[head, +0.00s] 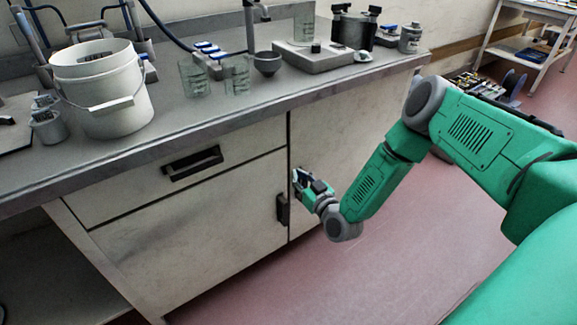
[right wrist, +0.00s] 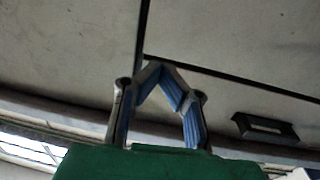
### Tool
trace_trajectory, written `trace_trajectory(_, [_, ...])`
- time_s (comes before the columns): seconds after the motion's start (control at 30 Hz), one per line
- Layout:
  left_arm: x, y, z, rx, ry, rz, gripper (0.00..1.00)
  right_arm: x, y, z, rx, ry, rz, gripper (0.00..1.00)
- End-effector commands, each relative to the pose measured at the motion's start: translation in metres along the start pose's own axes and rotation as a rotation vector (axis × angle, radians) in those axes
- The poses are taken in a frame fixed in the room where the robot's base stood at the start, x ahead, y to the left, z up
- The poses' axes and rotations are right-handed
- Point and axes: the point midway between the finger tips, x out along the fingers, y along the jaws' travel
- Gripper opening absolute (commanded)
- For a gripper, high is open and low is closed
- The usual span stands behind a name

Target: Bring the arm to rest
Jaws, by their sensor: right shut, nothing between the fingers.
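My right arm comes in from the right in the head view, green with grey joints. My right gripper (head: 309,184) is in front of the cabinet (head: 240,215), close to the black door handle (head: 283,208). In the right wrist view the fingers of this gripper (right wrist: 160,68) meet at their tips, and nothing is between them. Whether the gripper touches the cabinet front cannot be told. My left gripper is not in the head view.
The grey bench top (head: 170,135) carries a white bucket (head: 98,90), glass beakers (head: 194,77), a small grey bowl (head: 267,64) and a flat grey device (head: 312,56). A black drawer handle (head: 192,162) sticks out. The reddish floor (head: 400,270) is open at the front.

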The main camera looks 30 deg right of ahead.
Motion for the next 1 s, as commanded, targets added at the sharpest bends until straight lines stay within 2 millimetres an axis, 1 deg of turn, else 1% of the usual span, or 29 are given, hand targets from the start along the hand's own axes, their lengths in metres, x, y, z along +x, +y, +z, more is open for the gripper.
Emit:
trace_trajectory(0.03, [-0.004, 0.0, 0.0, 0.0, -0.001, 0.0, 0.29, -0.009, 0.0, -0.001, 0.0, -0.003, -0.001, 0.0])
trace_trajectory(0.1, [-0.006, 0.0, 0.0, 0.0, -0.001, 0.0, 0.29, -0.02, 0.001, -0.001, 0.0, -0.004, 0.0, 0.0])
trace_trajectory(0.2, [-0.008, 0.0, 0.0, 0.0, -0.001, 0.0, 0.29, -0.032, 0.001, 0.0, -0.002, -0.004, -0.001, 0.0])
trace_trajectory(0.33, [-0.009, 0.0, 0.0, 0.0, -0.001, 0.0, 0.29, -0.04, 0.001, 0.0, -0.003, -0.003, 0.0, 0.0])
trace_trajectory(0.5, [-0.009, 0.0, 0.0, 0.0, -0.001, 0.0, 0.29, -0.042, 0.003, 0.001, -0.001, -0.002, 0.0, 0.0])
trace_trajectory(0.57, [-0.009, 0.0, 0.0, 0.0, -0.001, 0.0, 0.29, -0.042, 0.001, 0.002, 0.003, -0.009, -0.005, 0.0])
trace_trajectory(0.63, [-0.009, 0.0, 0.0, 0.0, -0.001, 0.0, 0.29, -0.044, -0.011, 0.006, 0.017, -0.042, -0.026, 0.0])
trace_trajectory(0.67, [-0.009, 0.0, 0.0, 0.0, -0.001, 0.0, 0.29, -0.046, -0.021, 0.009, 0.026, -0.067, -0.042, 0.0])
trace_trajectory(0.73, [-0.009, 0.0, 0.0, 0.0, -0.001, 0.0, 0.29, -0.056, -0.05, 0.02, 0.059, -0.162, -0.094, 0.0])
trace_trajectory(0.77, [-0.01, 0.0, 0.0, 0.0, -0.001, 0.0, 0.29, -0.063, -0.065, 0.026, 0.074, -0.217, -0.122, 0.0])
trace_trajectory(0.8, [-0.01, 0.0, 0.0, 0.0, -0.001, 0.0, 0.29, -0.077, -0.087, 0.036, 0.094, -0.307, -0.163, 0.0])
trace_trajectory(0.87, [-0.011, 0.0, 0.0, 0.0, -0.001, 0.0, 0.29, -0.106, -0.119, 0.05, 0.114, -0.464, -0.224, 0.0])
trace_trajectory(0.9, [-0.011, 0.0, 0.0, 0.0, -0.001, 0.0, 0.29, -0.131, -0.137, 0.059, 0.118, -0.579, -0.259, 0.0])
trace_trajectory(0.93, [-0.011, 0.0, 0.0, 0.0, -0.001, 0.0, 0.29, -0.151, -0.147, 0.065, 0.117, -0.67, -0.279, 0.0])
trace_trajectory(0.97, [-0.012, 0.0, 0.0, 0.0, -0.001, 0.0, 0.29, -0.172, -0.153, 0.069, 0.111, -0.76, -0.292, 0.0])
trace_trajectory(1.0, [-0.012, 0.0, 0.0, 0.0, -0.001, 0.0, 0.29, -0.202, -0.157, 0.074, 0.096, -0.88, -0.3, 0.0])
